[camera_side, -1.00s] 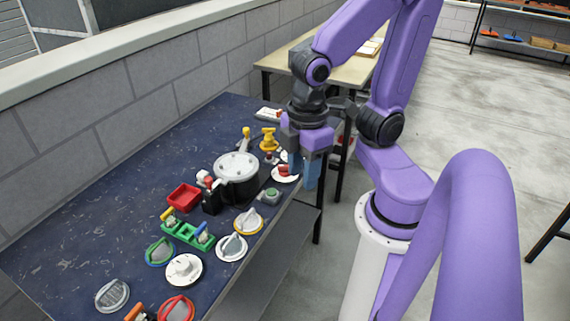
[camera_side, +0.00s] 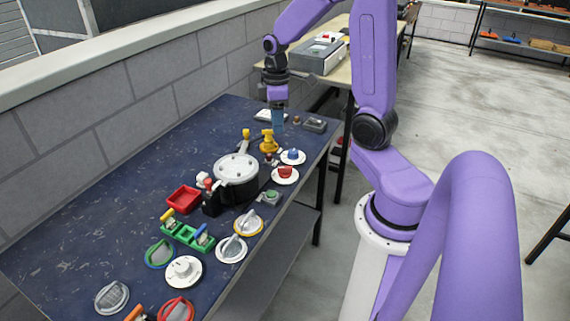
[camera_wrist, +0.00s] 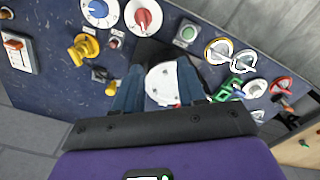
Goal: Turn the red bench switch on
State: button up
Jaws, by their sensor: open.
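A pale switch plate with a small red-orange lever (camera_wrist: 15,44) lies at the far left of the wrist view. It looks like the red bench switch. In the side view a pale plate (camera_side: 263,115) lies at the far end of the bench, partly hidden behind my gripper (camera_side: 278,120). My gripper points down above that end of the bench, with its blue fingers (camera_wrist: 159,90) apart and nothing held between them. The lever's on or off position is too small to tell. A red knob on a white disc (camera_side: 285,173) sits nearer; it also shows in the wrist view (camera_wrist: 143,17).
A green button box (camera_side: 271,197), red tray (camera_side: 184,198) and several dials lie nearer. A grey box (camera_side: 315,125) sits at the right edge.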

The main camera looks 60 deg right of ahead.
send_over(285, 167)
jog(key=shift+m, duration=0.4)
notch_tip(285, 167, down, 18)
jog(key=shift+f, duration=0.1)
dwell(0.4)
grip_shut()
